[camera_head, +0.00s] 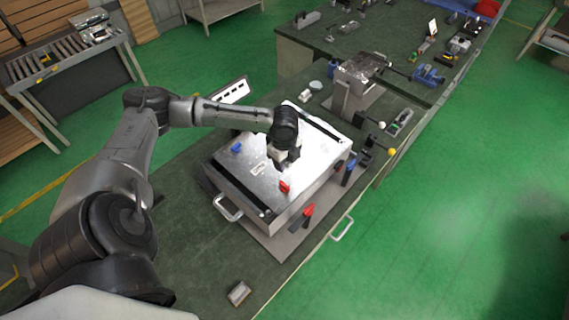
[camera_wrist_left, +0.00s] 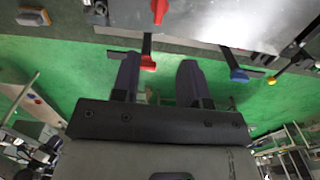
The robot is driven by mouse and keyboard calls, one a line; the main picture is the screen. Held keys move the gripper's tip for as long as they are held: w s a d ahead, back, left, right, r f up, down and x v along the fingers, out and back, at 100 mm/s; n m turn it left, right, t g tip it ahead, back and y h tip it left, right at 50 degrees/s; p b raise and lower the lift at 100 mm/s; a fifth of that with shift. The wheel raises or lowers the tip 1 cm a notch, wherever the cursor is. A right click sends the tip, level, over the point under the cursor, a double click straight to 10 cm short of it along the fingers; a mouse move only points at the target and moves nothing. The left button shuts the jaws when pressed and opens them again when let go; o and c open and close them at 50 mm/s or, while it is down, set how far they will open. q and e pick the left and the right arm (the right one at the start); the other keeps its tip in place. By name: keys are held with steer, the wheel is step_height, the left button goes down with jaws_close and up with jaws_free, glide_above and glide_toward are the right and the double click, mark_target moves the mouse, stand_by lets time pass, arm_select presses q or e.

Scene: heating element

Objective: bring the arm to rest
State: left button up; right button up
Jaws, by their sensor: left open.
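My left arm (camera_head: 130,170) comes in from the left in the head view and reaches over a silver metal box (camera_head: 222,172) on the green-topped workbench. My left gripper (camera_head: 285,160) is above the box's top, mostly hidden behind its own wrist. In the left wrist view its two dark fingers (camera_wrist_left: 158,82) stand apart with nothing between them. Beyond the fingers are a red-handled clamp (camera_wrist_left: 148,62), a blue-handled clamp (camera_wrist_left: 238,74) and the box's shiny surface (camera_wrist_left: 225,20). My right gripper does not show.
Red (camera_head: 308,210) and blue (camera_head: 349,170) handles stick out along the box's right side. A metal handle (camera_head: 229,208) is at its front. A small block (camera_head: 238,293) lies on the bench's front. Another metal unit (camera_head: 362,68) stands behind. Green floor (camera_head: 450,230) is open at right.

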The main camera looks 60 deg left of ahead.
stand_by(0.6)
arm_select(q)
steer(key=w+r+n+t+y, duration=0.5)
steer(key=r, duration=0.2)
steer(key=d+r+n+t+h+p, duration=0.2)
steer(key=d+r+t, duration=0.2)
steer(key=d, duration=0.9)
steer(key=s+d+f+n+g+h+p, duration=0.1)
steer(key=s+d+f+n+g+p, duration=0.1)
steer(key=s, duration=0.9)
steer(key=s+d+f+n+g+h+p, duration=0.2)
steer(key=s+d+f, duration=0.5)
steer(key=s, duration=0.5)
steer(key=shift+d+n+g+p, duration=0.7)
steer(key=shift+d+p, duration=0.4)
steer(key=shift+d, duration=0.05)
